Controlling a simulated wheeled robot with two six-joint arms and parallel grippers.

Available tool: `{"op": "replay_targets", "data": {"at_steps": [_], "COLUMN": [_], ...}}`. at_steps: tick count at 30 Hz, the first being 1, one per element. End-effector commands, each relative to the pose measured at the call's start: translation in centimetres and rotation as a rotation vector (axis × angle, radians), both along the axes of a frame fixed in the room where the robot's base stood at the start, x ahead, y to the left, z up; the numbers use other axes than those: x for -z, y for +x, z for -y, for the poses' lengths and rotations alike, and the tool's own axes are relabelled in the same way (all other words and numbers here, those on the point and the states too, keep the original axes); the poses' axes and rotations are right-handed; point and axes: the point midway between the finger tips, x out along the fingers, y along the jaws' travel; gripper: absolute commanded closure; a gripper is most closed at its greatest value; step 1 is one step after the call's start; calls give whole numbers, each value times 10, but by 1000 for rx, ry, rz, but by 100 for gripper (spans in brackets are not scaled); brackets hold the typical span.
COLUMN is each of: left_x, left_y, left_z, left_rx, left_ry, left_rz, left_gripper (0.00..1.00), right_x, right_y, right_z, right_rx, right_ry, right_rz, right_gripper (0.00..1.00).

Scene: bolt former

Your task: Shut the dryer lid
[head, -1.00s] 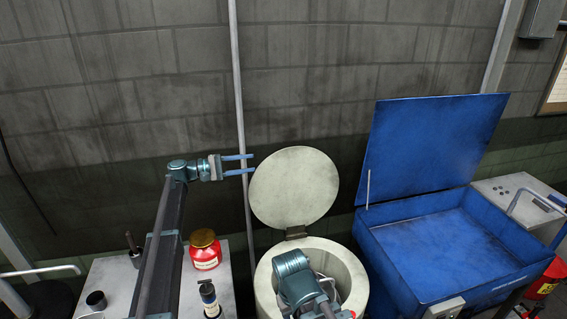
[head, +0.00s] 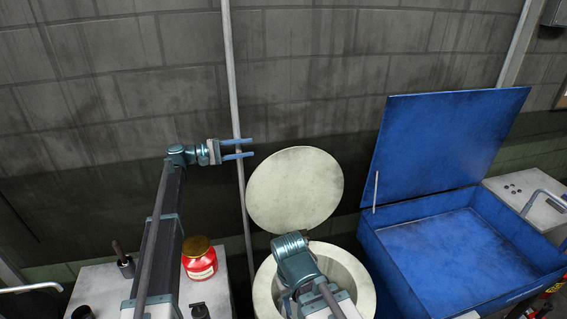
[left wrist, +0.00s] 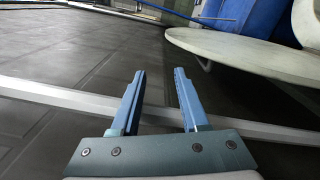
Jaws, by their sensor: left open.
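The dryer lid (head: 295,190) is a round, pale disc standing raised at the back of the dryer (head: 360,272), a pale round tub with an open top. My left gripper (head: 251,149) is open and empty, with its two blue fingers pointing right, just left of the lid's upper left edge and apart from it. In the left wrist view the fingers (left wrist: 158,92) are spread with nothing between them, and the lid (left wrist: 250,55) shows beyond them at upper right. My right arm reaches over the tub in the head view; its gripper's fingers are hidden.
A blue bin with its lid open (head: 445,255) stands to the right of the dryer. A red jar (head: 199,259) sits on the table at left. A grey vertical pipe (head: 232,70) runs along the wall behind my left gripper.

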Motion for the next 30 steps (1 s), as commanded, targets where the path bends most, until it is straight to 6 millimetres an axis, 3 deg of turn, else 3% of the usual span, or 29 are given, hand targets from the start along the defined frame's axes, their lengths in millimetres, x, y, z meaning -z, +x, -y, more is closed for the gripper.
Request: {"op": "replay_targets", "data": {"at_steps": [16,30], "left_x": [17,66], "left_y": [0,0], "left_z": [0,0], "left_rx": [0,0], "left_ry": [0,0], "left_rz": [0,0], "left_gripper": [55,55], "right_x": [17,66], "right_y": [0,0], "right_z": [0,0], "right_rx": [0,1], "right_ry": [0,0], "right_rz": [0,0], "right_gripper": [50,50]}}
